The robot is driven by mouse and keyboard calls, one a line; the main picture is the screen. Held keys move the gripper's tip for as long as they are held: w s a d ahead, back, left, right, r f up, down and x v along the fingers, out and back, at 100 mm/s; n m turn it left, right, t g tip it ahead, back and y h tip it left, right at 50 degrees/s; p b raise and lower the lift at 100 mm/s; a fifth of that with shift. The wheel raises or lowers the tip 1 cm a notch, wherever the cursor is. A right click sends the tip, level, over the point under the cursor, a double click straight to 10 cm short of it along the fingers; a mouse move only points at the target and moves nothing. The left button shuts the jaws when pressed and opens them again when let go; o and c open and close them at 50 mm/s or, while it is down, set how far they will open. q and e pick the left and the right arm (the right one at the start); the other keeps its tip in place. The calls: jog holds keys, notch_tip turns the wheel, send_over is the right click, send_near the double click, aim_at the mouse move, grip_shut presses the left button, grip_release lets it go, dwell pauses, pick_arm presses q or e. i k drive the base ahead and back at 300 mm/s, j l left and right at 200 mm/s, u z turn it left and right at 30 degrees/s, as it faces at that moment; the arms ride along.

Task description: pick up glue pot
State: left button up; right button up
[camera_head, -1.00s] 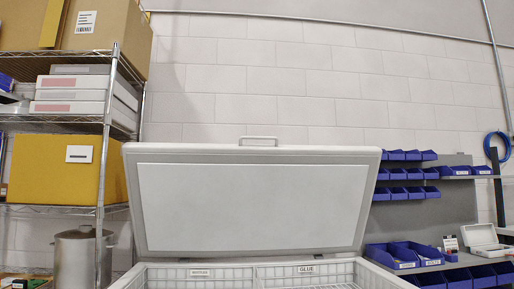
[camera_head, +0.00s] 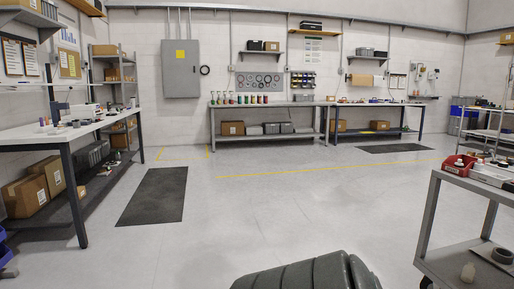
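I cannot pick out a glue pot for certain. Small bottles with coloured lower parts (camera_head: 245,99) stand in a row on the far bench, too small to identify. Neither of my grippers is in view.
The grey cart (camera_head: 432,213) carries a red bin (camera_head: 456,166) on top and a tape roll (camera_head: 502,256) below. A dark ribbed rounded object (camera_head: 310,273) fills the bottom middle. A white-topped workbench (camera_head: 45,138) stands left, beside a black mat (camera_head: 154,195). The middle floor is open.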

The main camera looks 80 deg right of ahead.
aim_at(477, 168)
jog(key=z, duration=3.6)
